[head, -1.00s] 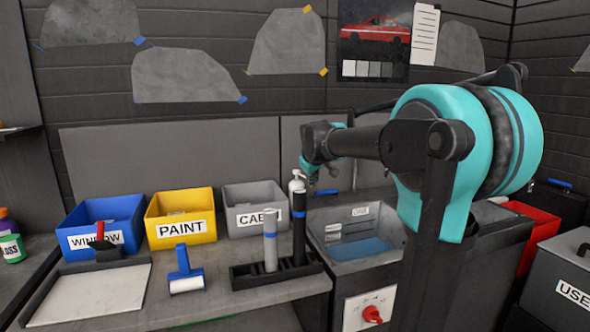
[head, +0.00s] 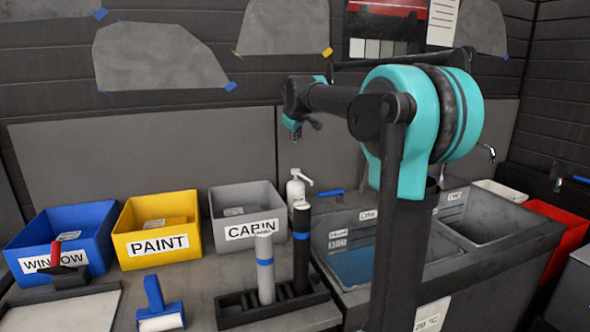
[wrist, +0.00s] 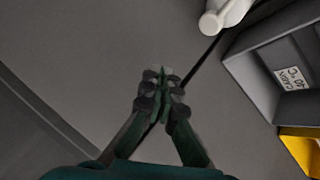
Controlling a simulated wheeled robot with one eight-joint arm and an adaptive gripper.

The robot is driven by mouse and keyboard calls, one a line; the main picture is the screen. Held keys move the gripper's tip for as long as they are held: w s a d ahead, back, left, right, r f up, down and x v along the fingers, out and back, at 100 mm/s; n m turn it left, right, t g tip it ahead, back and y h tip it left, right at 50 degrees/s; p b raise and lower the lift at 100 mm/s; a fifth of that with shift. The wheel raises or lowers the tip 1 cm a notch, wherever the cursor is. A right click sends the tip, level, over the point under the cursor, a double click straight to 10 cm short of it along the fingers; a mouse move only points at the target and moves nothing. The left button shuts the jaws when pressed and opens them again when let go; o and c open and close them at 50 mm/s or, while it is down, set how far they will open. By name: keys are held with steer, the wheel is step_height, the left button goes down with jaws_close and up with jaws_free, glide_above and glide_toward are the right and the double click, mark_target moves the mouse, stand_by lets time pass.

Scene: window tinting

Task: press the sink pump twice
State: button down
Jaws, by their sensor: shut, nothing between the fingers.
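The sink pump (head: 296,188) is a white bottle with a spout that points right. It stands upright at the back of the counter, between the CABIN box and the sink, in the head view. The pump (wrist: 226,14) also shows in the wrist view, cut off by the top edge. My gripper (head: 295,134) is above the pump in the head view, with a clear gap between them. In the wrist view my gripper (wrist: 160,76) is shut, its fingertips together and empty. The pump lies up and to the right of the fingertips there.
The grey CABIN box (head: 248,226), yellow PAINT box (head: 157,245) and blue WINDOW box (head: 55,262) stand left of the pump. A black rack (head: 270,305) holds upright tools in front of it. The sink (head: 345,235) with blue water is at right. A wall panel stands behind.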

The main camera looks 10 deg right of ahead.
mark_target(296, 170)
steer(key=shift+f, duration=0.15)
steer(key=shift+f, duration=4.25)
steer(key=shift+f, duration=0.15)
steer(key=shift+f, duration=0.3)
steer(key=shift+f, duration=0.9)
steer(key=shift+r, duration=1.35)
steer(key=shift+r, duration=2.5)
